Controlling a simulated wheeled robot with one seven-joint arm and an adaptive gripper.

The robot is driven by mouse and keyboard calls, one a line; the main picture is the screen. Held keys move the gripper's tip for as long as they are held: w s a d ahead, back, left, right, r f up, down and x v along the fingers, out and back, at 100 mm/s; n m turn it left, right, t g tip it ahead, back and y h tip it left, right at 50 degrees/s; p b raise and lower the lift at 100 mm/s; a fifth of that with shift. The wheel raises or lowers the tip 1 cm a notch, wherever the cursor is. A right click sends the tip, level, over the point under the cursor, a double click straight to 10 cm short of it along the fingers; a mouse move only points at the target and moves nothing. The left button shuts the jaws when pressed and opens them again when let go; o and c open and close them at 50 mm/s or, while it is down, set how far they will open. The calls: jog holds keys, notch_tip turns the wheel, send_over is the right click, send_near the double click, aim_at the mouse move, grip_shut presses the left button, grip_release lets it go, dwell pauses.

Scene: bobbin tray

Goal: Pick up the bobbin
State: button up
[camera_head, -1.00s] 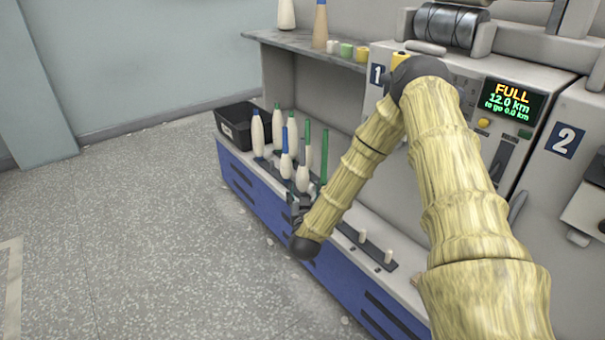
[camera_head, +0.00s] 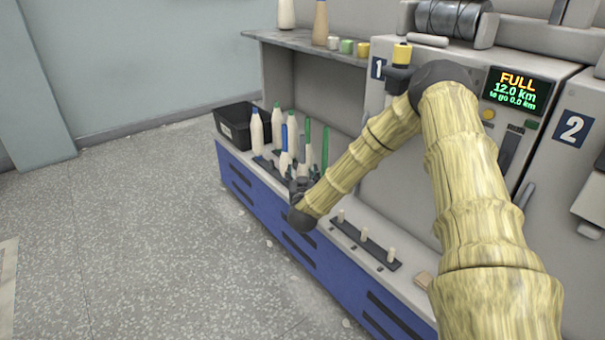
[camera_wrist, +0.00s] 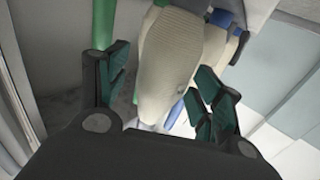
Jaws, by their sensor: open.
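Several cream bobbins with blue or green tops stand upright in a group on the machine's ledge in the head view, one of them a bobbin (camera_head: 257,131) at the left of the group. My gripper (camera_head: 301,186) is at the near side of this group and partly hides it. In the wrist view, one cream wound bobbin (camera_wrist: 170,62) lies between the open fingers of my gripper (camera_wrist: 160,90). A green tube (camera_wrist: 104,22) is beside the left finger, and blue parts show behind the right fingers. Contact with the bobbin cannot be told.
A black bin (camera_head: 240,122) stands at the ledge's far left end. An empty peg rail (camera_head: 364,243) lies on the ledge to the right. A shelf (camera_head: 300,43) with cones and small spools is above.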

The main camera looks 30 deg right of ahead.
jog(key=shift+c, duration=0.2)
jog(key=c, duration=1.1)
